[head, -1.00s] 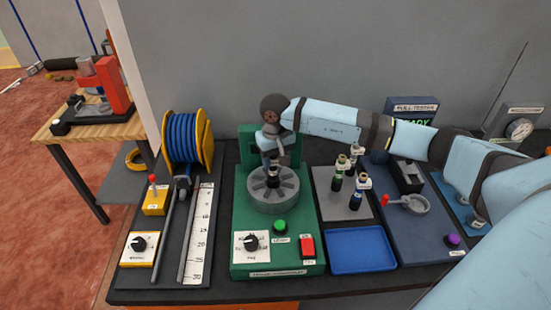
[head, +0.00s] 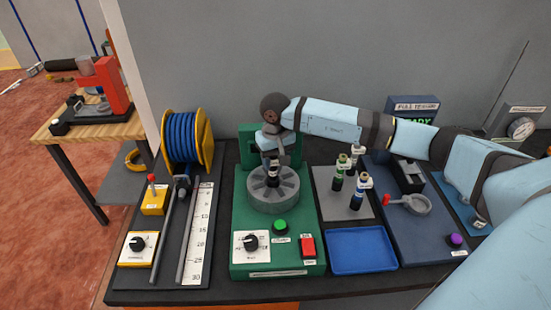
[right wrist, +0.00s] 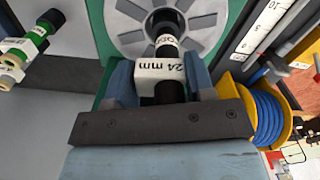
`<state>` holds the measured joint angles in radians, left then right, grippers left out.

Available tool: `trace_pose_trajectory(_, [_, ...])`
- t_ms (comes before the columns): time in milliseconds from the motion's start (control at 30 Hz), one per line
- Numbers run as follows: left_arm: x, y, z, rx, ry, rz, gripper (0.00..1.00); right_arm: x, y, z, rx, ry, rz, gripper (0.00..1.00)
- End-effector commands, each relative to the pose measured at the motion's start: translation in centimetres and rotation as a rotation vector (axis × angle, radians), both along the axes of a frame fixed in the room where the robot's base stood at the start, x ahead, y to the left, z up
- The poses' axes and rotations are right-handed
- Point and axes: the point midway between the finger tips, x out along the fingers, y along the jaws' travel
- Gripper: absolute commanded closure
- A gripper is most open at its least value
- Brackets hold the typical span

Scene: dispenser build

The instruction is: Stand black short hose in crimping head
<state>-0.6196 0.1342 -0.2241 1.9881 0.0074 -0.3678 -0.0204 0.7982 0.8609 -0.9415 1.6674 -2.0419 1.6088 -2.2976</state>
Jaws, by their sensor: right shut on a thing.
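My right gripper (head: 271,152) points down over the green crimping machine (head: 243,212). It is shut on the black short hose (head: 273,178), which stands upright over the middle of the grey round crimping head (head: 274,201). In the right wrist view, the gripper (right wrist: 160,78) has a finger on each side of the hose (right wrist: 166,24) and its white "24 mm" tag (right wrist: 158,68). The hose's far end meets the centre of the crimping head (right wrist: 131,10); how deep it sits is hidden. My left gripper is not in view.
Several tagged hoses (head: 338,178) stand on a grey plate right of the machine. A blue tray (head: 361,250) lies empty in front of them. A blue hose reel (head: 187,138) and a ruler (head: 196,235) are at the left. A tester (head: 415,205) is at the right.

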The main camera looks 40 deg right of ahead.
Motion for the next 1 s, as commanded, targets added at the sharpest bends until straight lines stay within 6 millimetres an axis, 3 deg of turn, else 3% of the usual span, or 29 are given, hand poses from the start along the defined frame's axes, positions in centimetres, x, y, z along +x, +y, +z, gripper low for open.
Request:
trace_pose_trajectory(333, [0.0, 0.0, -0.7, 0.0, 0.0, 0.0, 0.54, 0.0, 0.0, -0.7, 0.001, -0.001, 0.0, 1.0])
trace_pose_trajectory(367, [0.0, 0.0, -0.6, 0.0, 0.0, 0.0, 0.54, 0.0, 0.0, -0.6, 0.001, -0.001, 0.0, 0.46])
trace_pose_trajectory(400, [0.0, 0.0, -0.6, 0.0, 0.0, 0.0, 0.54, 0.0, 0.0, -0.6, 0.001, -0.001, 0.0, 0.4])
trace_pose_trajectory(667, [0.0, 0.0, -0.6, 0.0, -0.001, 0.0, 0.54, 0.0, 0.0, -0.6, 0.0, 0.0, 0.0, 0.4])
trace_pose_trajectory(1000, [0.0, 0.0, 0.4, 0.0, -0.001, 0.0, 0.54, 0.0, 0.0, 1.9, 0.0, -0.001, 0.0, 0.4])
